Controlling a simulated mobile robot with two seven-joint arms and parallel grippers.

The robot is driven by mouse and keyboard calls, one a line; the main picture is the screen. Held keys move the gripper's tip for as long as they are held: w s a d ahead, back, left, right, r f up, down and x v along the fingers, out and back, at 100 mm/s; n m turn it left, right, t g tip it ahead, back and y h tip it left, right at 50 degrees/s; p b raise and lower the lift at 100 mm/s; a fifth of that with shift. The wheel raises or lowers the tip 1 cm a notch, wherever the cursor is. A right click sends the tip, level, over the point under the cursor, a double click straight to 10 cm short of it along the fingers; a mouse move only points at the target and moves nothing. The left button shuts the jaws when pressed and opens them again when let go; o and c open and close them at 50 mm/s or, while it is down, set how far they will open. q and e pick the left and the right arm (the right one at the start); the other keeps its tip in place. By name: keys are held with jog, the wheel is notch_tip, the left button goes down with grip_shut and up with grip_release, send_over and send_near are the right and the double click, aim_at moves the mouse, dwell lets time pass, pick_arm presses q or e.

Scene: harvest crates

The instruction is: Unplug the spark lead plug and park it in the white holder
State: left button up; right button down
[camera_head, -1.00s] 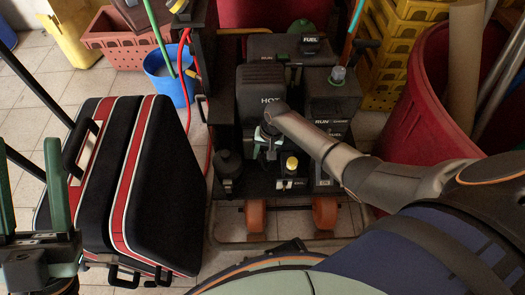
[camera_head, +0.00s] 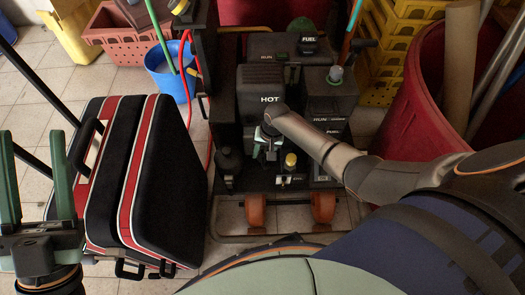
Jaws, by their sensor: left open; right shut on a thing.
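My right gripper (camera_head: 268,148) reaches down from the right to the front of the dark engine unit (camera_head: 262,95), just below its "HOT" cover. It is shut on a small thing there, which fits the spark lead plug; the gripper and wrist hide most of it. I cannot tell whether the plug is still seated. The white holder cannot be made out clearly. My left gripper (camera_head: 32,140) is open and empty at the far left, its two green fingers upright and apart, beside the black case.
A black case with red bands (camera_head: 160,180) stands left of the engine cart. A yellow-capped part (camera_head: 290,160) is close beside my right gripper. A blue bucket (camera_head: 168,75), red tub (camera_head: 410,115) and yellow crates (camera_head: 395,45) stand around. Tiled floor shows at left.

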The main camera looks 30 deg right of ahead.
jog(key=shift+s+a+r+p, duration=0.2)
jog(key=shift+s+r+p, duration=0.2)
jog(key=shift+p, duration=0.35)
pick_arm(q)
jog(key=w+a+f+n+g+y+p, duration=0.1)
jog(key=w+f+n+y, duration=0.3)
jog(key=f+y, duration=0.1)
jog(key=shift+w+f+y+p, duration=0.3)
jog(key=shift+w+f+y, duration=0.1)
jog(key=shift+f, duration=0.2)
pick_arm(e)
jog(key=shift+s+a+r, duration=0.25)
jog(key=shift+s+r, duration=0.05)
jog(key=shift+s, duration=0.15)
